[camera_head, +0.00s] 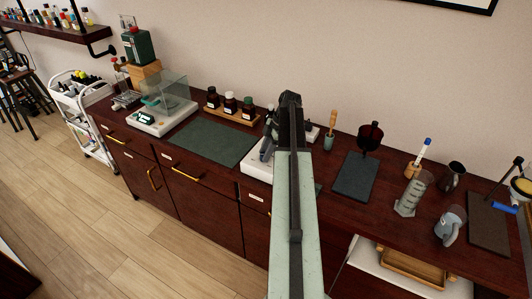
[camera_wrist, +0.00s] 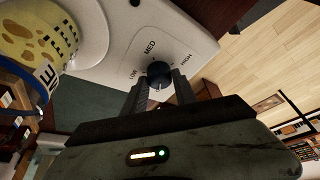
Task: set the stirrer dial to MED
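The stirrer (camera_wrist: 115,50) is a white unit with a round top plate, seen close and tilted in the wrist view. Its black dial (camera_wrist: 158,72) sits on the panel with the labels LOW, MED and HIGH around it. A small light mark shows on the dial's near side, but I cannot tell which label it is set to. My gripper (camera_wrist: 160,86) has its two dark fingers apart, one on each side of the dial. I cannot tell whether they touch it. In the head view the stirrer (camera_head: 256,168) is partly hidden behind my arm.
In the head view, a dark green mat (camera_head: 214,142) and a balance (camera_head: 163,117) are to the left. A dark pad (camera_head: 354,178) and a graduated cylinder (camera_head: 410,195) are to the right.

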